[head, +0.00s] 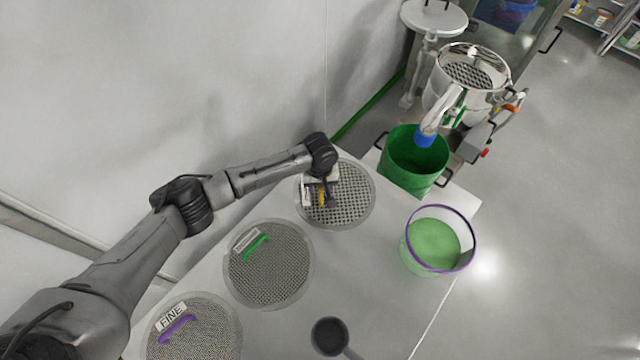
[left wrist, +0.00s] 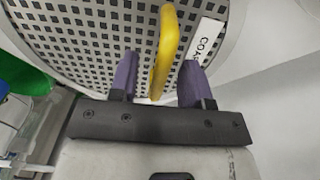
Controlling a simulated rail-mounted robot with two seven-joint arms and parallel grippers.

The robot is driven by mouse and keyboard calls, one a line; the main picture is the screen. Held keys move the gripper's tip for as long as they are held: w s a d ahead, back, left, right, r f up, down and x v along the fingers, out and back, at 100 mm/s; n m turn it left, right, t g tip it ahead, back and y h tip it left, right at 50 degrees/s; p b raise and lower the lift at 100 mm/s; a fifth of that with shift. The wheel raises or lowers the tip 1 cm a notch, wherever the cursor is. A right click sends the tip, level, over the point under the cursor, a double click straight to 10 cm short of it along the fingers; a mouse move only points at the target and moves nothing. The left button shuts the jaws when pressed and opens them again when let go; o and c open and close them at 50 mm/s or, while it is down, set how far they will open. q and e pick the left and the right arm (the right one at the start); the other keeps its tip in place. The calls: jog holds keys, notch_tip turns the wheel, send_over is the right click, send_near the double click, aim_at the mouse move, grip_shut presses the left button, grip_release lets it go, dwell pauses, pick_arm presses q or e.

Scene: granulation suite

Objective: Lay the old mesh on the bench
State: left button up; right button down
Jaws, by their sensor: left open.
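A coarse mesh disc (head: 352,195) with large holes and a yellow handle appears to lie flat at the far end of the white bench (head: 376,285). In the left wrist view the mesh (left wrist: 90,40) fills the top, with a partly cut-off label beside its yellow handle (left wrist: 166,45). My left gripper (head: 322,197) is just over this handle. Its two purple fingertips (left wrist: 158,75) are open, one on each side of the handle, with gaps showing. The gripper hides part of the handle in the head view. My right gripper is not in view.
A green-handled mesh (head: 280,275) and a purple-handled mesh labelled FINE (head: 205,335) lie nearer on the bench. A purple-rimmed tub of green material (head: 433,245) and a dark scoop (head: 330,336) are to the right. A green bin (head: 415,170) stands below the steel mill (head: 470,75).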

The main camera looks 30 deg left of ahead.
pick_arm(q)
notch_tip(320, 180, up, 14)
jog(key=p, duration=0.1)
jog(key=shift+f+p, duration=0.25)
jog(key=shift+p, duration=0.1)
dwell(0.4)
